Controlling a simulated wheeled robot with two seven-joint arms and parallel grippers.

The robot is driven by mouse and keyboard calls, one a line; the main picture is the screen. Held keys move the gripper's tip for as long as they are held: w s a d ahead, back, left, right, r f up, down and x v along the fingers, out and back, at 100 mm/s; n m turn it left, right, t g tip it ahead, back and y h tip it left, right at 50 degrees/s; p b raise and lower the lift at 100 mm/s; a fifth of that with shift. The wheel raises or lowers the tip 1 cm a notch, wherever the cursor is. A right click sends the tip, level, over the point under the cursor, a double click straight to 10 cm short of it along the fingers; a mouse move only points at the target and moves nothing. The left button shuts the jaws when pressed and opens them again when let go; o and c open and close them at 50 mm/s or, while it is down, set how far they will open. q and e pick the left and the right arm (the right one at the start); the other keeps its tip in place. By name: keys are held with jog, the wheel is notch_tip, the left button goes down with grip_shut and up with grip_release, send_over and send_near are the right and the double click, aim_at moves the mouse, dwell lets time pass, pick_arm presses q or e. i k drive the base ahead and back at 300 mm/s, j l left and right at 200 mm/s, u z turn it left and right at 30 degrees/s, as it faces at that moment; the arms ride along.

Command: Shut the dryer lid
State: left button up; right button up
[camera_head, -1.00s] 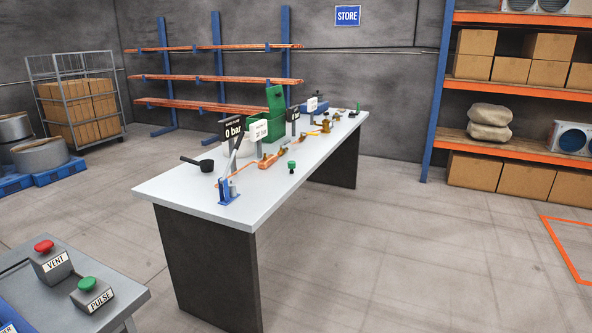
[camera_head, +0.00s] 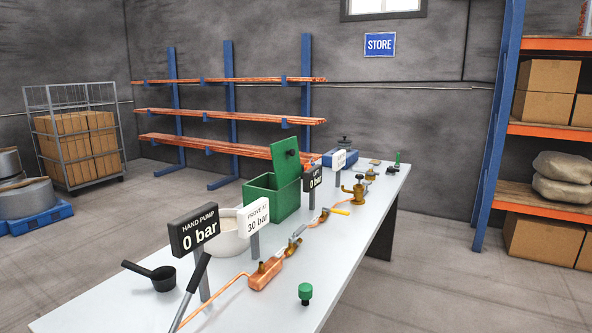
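A green box (camera_head: 272,201) stands on the white table, with a raised green lid (camera_head: 283,165) at its back right. The lid is open and tilted up, with a dark round knob on it. No label on the box names it as the dryer; it is the only thing I see with a lid standing open. Neither of my grippers is in view.
The white table (camera_head: 120,312) carries a hand pump sign (camera_head: 194,231) reading 0 bar, a "30 bar" sign (camera_head: 256,215), a white bowl (camera_head: 226,238), a black scoop (camera_head: 161,278), copper and brass fittings (camera_head: 265,273) and a green knob (camera_head: 305,290). Floor right of it looks clear.

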aim_at(285, 153)
jog(key=i+u, duration=0.2)
jog(key=u, duration=0.2)
jog(key=i+l+u, duration=0.1)
jog(key=u, duration=0.35)
jog(key=l+u, duration=0.6)
jog(key=u, duration=0.25)
